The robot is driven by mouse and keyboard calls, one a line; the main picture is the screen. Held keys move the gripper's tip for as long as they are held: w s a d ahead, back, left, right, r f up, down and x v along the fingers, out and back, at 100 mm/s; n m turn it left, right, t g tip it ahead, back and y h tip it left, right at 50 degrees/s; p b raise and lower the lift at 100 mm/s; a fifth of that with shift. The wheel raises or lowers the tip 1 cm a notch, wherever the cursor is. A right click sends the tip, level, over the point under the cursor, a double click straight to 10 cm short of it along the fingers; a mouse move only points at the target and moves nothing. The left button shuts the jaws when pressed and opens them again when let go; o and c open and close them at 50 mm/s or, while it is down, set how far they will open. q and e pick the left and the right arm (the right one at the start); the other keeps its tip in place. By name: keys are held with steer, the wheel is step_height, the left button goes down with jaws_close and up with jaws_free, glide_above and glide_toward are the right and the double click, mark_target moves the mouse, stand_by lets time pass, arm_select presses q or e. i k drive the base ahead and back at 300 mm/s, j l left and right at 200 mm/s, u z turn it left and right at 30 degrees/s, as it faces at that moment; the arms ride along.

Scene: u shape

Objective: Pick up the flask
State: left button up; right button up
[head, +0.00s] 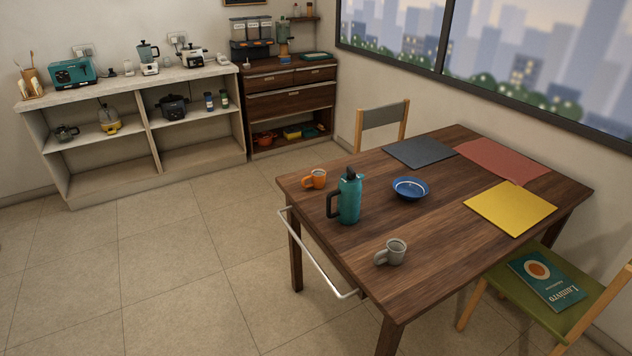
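The flask (349,200) is teal with a dark lid and a dark handle on its left side. It stands upright on the brown wooden table (440,235), near the table's left edge. Neither of my grippers shows in the head view.
An orange mug (315,179) stands behind the flask, a blue bowl (410,188) to its right, a grey mug (391,252) in front. A metal rail (315,258) runs along the table's left side. Chairs (382,116) stand at the table. Open tiled floor (190,260) lies left.

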mark_target(349, 192)
steer(key=z, duration=0.4)
steer(key=i+j+z, duration=0.15)
steer(key=j+z, duration=1.25)
steer(key=i+j, duration=0.05)
steer(key=j, duration=0.05)
